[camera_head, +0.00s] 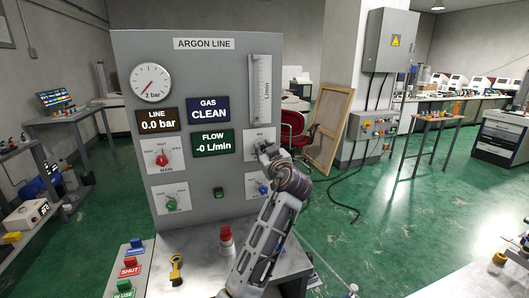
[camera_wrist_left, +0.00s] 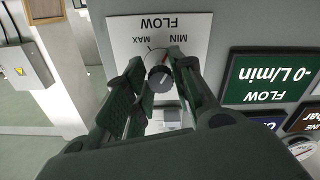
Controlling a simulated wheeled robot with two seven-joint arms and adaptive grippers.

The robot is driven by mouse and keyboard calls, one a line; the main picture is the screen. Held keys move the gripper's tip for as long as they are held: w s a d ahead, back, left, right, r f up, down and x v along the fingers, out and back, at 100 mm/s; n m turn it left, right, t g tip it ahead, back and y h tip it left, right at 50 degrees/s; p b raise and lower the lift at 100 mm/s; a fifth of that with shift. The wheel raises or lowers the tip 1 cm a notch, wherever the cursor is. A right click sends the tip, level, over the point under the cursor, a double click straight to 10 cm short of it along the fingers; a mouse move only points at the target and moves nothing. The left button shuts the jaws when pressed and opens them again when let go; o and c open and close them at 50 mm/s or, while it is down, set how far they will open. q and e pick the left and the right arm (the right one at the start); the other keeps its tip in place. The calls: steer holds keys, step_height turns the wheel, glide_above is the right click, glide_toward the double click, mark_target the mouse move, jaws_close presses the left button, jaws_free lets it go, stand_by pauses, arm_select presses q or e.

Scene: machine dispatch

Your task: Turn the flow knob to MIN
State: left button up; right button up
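The flow knob (camera_wrist_left: 160,76) is a round grey and dark knob on a white plate marked FLOW, MIN and MAX, upside down in the left wrist view. My left gripper (camera_wrist_left: 157,70) has its two fingers on either side of the knob, at or very near its rim. Whether they press on it I cannot tell. In the head view my left gripper (camera_head: 264,150) is at the right side of the ARGON LINE panel (camera_head: 230,115) and hides most of the knob. The green flow display (camera_head: 212,143) reads -0 L/min. My right gripper is not in view.
The panel also bears a red MAIN knob (camera_head: 162,160), a green knob (camera_head: 171,205), a blue knob (camera_head: 263,188) and a pressure gauge (camera_head: 150,82). A red button (camera_head: 226,235) and a yellow-black item (camera_head: 176,268) are on the bench below. The line display (camera_head: 157,119) reads 0.0 bar.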

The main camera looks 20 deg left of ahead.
arm_select(q)
steer(key=o, duration=0.3)
steer(key=shift+r, duration=5)
